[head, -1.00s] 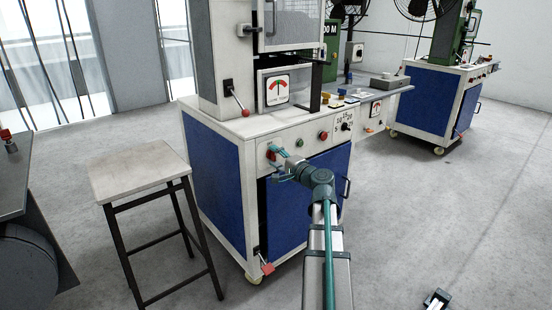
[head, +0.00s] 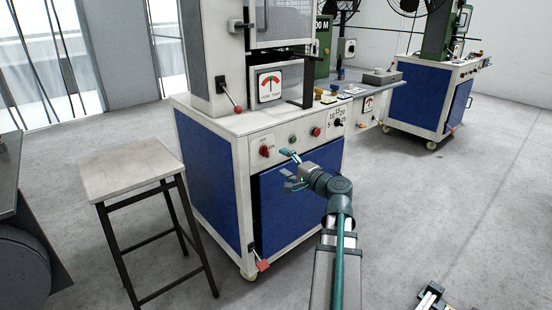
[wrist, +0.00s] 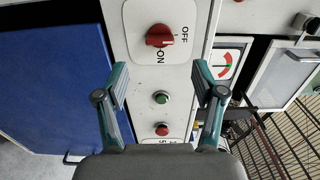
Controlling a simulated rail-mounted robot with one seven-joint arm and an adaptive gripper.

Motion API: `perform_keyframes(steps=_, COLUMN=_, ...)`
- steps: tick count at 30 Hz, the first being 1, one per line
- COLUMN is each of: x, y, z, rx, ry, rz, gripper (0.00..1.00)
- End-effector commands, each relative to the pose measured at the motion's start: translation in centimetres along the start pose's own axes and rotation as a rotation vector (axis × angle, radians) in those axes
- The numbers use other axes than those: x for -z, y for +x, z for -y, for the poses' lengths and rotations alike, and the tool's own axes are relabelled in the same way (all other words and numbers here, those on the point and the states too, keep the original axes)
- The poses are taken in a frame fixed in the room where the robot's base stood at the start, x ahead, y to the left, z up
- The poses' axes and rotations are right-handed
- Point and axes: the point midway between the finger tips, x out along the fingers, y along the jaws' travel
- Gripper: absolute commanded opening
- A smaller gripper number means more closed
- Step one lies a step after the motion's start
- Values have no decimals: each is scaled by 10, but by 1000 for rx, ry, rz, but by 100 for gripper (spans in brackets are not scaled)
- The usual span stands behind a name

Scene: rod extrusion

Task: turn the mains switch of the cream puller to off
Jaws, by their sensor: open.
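The mains switch is a red rotary knob (head: 265,152) at the left of the cream puller's front panel (head: 255,171). In the wrist view the knob (wrist: 159,37) sits on a white plate marked OFF to its right and ON below it. Its grip lies roughly left to right there, in line with the OFF mark and not with ON. My gripper (head: 291,170) is open and empty, in front of the panel to the right of and below the knob. In the wrist view my gripper's fingers (wrist: 160,82) are spread wide, with the knob beyond their tips, apart from it.
A green button (wrist: 161,97) and a red button (wrist: 162,129) sit beside the switch on the panel. A lever with a red ball (head: 239,108) stands above. A stool (head: 128,167) is to the left. Open floor (head: 430,210) lies to the right.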

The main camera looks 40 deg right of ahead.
Motion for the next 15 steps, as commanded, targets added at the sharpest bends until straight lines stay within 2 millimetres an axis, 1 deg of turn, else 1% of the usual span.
perform_keyframes(steps=1, x=-1, y=-10, z=0, rx=1, ry=0, rz=-3, gripper=69)
perform_keyframes(steps=6, x=0, y=-28, z=0, rx=1, ry=0, rz=-2, gripper=69)
perform_keyframes(steps=10, x=0, y=-34, z=0, rx=0, ry=0, rz=0, gripper=69)
perform_keyframes(steps=15, x=0, y=-34, z=0, rx=0, ry=0, rz=0, gripper=69)
